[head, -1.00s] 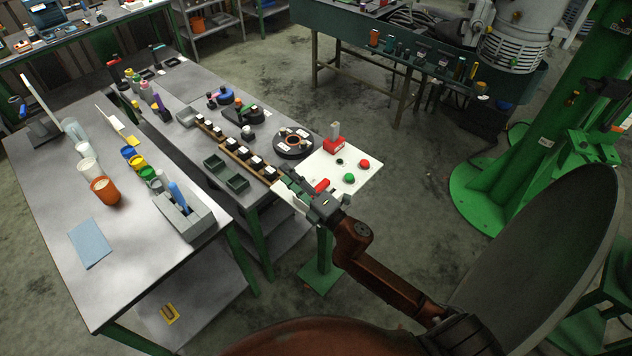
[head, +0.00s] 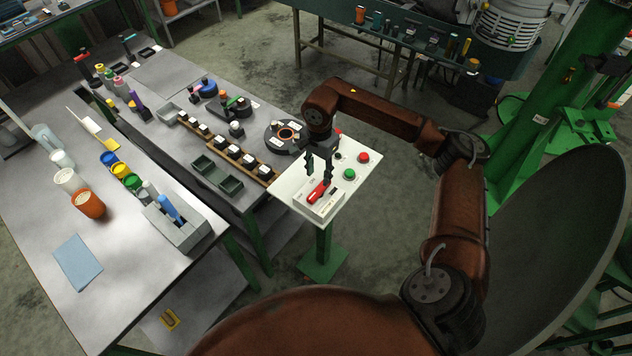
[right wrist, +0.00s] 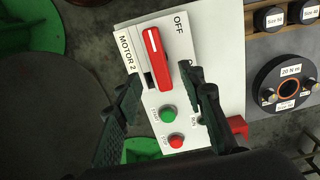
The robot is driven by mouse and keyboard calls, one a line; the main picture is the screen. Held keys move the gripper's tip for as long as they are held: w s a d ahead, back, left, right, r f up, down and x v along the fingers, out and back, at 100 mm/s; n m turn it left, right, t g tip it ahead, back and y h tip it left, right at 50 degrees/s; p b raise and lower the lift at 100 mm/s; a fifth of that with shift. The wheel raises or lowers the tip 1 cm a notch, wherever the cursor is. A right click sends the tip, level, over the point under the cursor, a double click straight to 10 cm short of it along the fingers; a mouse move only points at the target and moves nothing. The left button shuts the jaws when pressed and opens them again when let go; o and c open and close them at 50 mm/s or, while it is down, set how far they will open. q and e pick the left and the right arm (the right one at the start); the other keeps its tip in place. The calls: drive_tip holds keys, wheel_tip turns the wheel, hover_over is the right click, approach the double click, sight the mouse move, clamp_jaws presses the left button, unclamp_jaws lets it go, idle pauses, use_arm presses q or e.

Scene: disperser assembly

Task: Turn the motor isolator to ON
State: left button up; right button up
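The motor isolator is a red handle (head: 318,192) on a white panel (head: 289,187). In the right wrist view the red handle (right wrist: 154,58) lies beside a "MOTOR 2" label (right wrist: 127,48). The word OFF (right wrist: 181,23) is printed near its far end, which bears a white mark. Another label at its near right is mostly hidden by a finger. My right gripper (head: 319,172) points down over the handle. In the right wrist view its fingers (right wrist: 160,82) are apart, on either side of the handle's near end, with gaps showing. My left gripper is out of view.
A green button (head: 349,174) and a red button (head: 363,157) sit on the panel. A dark round fixture (head: 282,137) and a wooden rack (head: 240,161) stand on the adjoining table. A green post (head: 323,245) supports the panel. A large grey disc (head: 560,230) is at right.

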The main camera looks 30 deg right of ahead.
sight(319, 188)
drive_tip(key=shift+d+f, duration=0.25)
drive_tip(key=shift+f, duration=0.15)
drive_tip(key=shift+a+f+p, duration=0.1)
drive_tip(key=shift+f+p, duration=0.5)
drive_tip(key=shift+f, duration=2.8)
clamp_jaws()
